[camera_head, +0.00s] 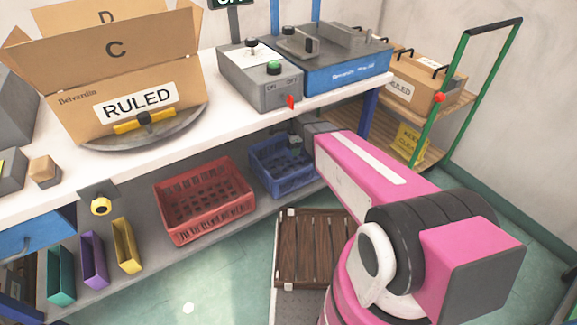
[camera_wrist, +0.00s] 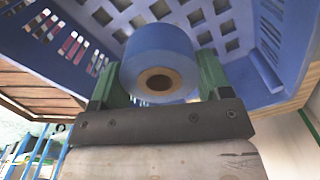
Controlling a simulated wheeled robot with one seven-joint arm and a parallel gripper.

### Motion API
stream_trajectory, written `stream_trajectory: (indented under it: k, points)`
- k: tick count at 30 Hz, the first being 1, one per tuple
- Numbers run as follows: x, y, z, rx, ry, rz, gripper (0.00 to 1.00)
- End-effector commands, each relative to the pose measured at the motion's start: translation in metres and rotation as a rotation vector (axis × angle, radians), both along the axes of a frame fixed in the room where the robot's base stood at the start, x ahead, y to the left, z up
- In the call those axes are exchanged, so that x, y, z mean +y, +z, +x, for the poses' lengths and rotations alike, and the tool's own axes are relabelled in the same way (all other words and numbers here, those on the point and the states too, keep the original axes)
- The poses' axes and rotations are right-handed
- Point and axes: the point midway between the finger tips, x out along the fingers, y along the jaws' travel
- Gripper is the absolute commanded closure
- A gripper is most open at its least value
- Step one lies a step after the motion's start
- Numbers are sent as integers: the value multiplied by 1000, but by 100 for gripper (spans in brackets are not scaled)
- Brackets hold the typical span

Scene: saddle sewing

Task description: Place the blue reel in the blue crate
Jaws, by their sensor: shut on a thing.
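The blue reel (camera_wrist: 160,58) is between the two green fingers of my gripper (camera_wrist: 158,75) in the wrist view, with its brown core hole facing the camera. My gripper is shut on it. The blue crate (camera_wrist: 275,60) surrounds the reel in the wrist view, with its slotted walls and perforated base behind the reel. In the head view the blue crate (camera_head: 284,178) sits on the lower shelf under the bench, and my arm reaches to it from the right. The reel is not clearly visible in the head view. I cannot tell whether the reel touches the crate base.
A red crate (camera_head: 204,204) stands left of the blue crate on the lower shelf (camera_head: 190,255). The white bench top (camera_head: 215,125) overhangs both. A green-handled trolley (camera_head: 470,60) stands at the right.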

Motion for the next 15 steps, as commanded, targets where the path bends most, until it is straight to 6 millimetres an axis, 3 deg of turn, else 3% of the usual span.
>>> stream_trajectory:
  k: [5, 15]
  points:
    - [2, -16, 1, 2, -6, 0, 57]
    - [2, -65, 1, 1, -5, 0, 57]
